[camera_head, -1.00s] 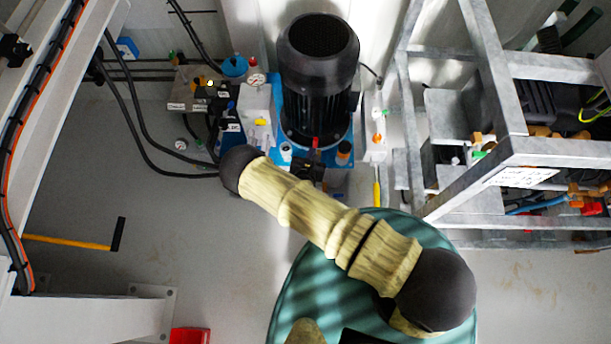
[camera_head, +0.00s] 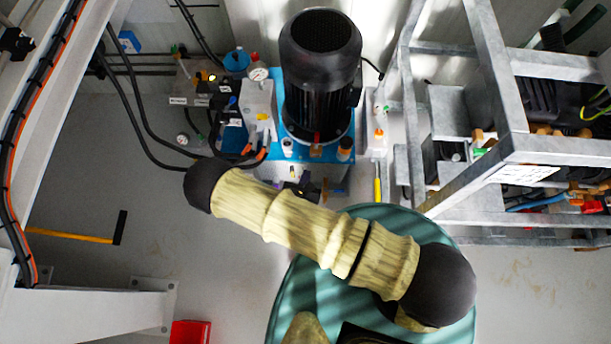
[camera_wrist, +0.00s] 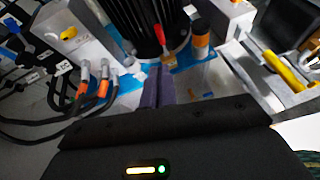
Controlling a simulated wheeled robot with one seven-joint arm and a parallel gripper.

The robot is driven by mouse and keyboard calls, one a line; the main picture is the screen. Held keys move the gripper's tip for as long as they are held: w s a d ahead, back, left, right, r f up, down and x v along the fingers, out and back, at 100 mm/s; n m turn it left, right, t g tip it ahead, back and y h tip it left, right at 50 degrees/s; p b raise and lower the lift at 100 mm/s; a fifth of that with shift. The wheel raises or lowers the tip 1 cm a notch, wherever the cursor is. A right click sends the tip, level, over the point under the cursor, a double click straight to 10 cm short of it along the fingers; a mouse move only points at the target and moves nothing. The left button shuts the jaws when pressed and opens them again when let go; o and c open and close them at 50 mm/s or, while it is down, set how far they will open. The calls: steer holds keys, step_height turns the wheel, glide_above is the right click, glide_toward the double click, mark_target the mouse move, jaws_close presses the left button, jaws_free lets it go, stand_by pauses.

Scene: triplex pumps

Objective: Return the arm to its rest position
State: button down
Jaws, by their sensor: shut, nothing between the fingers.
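My arm, in a pale ribbed cover with dark round joints, reaches across the middle of the head view. My gripper (camera_wrist: 160,84) shows in the wrist view as two narrow purplish fingers together, with nothing between them. In the head view only a small dark part of it shows past the arm, below the pump unit. The black motor (camera_head: 320,80) stands upright on a blue base (camera_head: 278,95); its lower part is in the wrist view (camera_wrist: 132,20), just beyond the fingers. I cannot tell the exact gap.
A grey metal frame (camera_head: 487,75) with pipes stands at the right. A valve block with orange-ended plugs (camera_wrist: 104,87) and black hoses (camera_head: 135,115) lies left of the motor. A yellow-handled tool (camera_head: 70,235) is at the left. The floor between is clear.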

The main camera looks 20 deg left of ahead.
stand_by(0.3)
steer(key=w+d+r+m+g+h+p, duration=0.2)
steer(key=w+d+r+m+g+h, duration=0.2)
steer(key=d+r+m+h, duration=0.5)
steer(key=w+d+r+m+g+h+p, duration=0.25)
steer(key=d+r+m, duration=0.5)
steer(key=r, duration=0.55)
steer(key=s+d+r+m+g+y+p, duration=0.1)
steer(key=d+r+m+y, duration=0.4)
steer(key=r+m, duration=0.5)
steer(key=s+d+r+m+g+y+p, duration=0.1)
steer(key=d+r+m+y, duration=0.4)
steer(key=r+m, duration=0.5)
step_height(320, 180, up, 4)
steer(key=shift+s+d+r+g+p, duration=0.1)
steer(key=shift+s+d+g+p, duration=0.05)
steer(key=shift+d+g+p, duration=0.8)
steer(key=shift+a+r, duration=0.1)
